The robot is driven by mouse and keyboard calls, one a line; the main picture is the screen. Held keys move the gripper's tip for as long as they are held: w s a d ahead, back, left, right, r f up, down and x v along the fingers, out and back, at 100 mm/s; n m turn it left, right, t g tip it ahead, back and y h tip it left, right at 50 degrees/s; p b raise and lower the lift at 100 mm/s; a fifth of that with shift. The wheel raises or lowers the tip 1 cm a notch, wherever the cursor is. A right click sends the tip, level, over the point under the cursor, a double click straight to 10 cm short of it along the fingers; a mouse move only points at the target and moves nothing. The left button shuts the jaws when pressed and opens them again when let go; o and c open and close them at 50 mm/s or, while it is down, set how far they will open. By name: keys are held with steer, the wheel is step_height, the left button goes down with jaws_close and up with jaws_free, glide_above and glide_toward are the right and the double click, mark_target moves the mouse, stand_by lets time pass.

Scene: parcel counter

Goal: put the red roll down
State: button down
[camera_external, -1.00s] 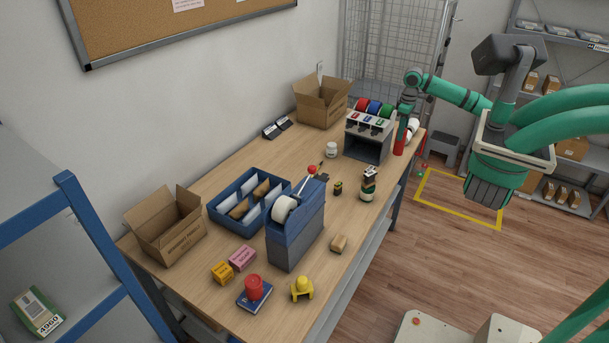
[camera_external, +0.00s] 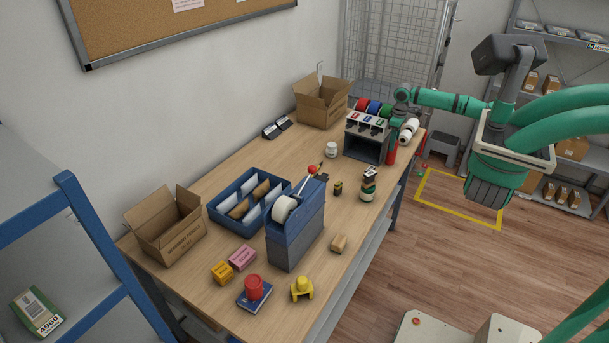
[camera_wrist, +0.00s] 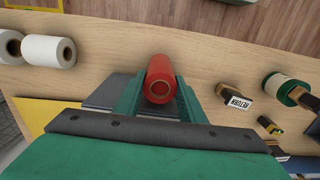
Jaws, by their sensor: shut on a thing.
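The red roll (camera_wrist: 162,74) is a smooth red cylinder with a brown core, held between the green fingers of my gripper (camera_wrist: 160,92) in the wrist view. In the external view the red roll (camera_external: 392,152) is upright at the right side of the grey dispenser (camera_external: 367,142), near the far right edge of the counter (camera_external: 225,285). My gripper (camera_external: 396,130) is just above it there, small and partly merged with the arm. I cannot tell whether the roll's bottom touches the counter.
White rolls (camera_wrist: 48,50) lie close by on the counter, also showing in the external view (camera_external: 409,131). Bare wood lies between the roll and these. The counter edge is near.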

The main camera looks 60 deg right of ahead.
steer(key=shift+f, duration=0.15)
steer(key=c, duration=1.2)
jaws_free()
steer(key=shift+o, duration=0.2)
step_height(320, 180, up, 12)
steer(key=shift+a, duration=0.1)
